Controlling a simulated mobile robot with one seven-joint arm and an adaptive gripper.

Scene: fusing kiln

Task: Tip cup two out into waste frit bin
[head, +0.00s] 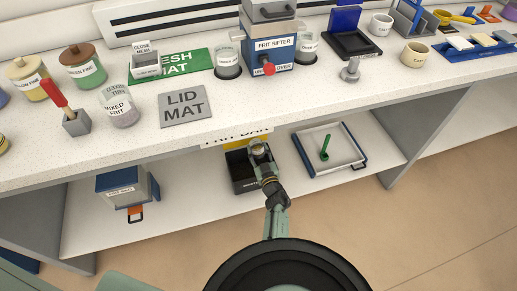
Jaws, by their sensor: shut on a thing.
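My gripper (257,153) is in front of the counter's front edge, over the back right part of the black waste frit bin (243,185). The bin stands on the lower shelf, and its front lettering is partly hidden by my arm. My gripper is shut on a small, pale, round thing (258,148), which I take to be cup two. No label on it can be read, and its tilt and contents cannot be told. My wrist hides the right part of the bin.
The counter edge (215,141) is close behind my gripper. A white tray (345,166) with a green tool is right of the bin; a blue-grey box (122,190) is left. The frit sifter (270,45), lid mat (185,105) and several jars stand on the counter.

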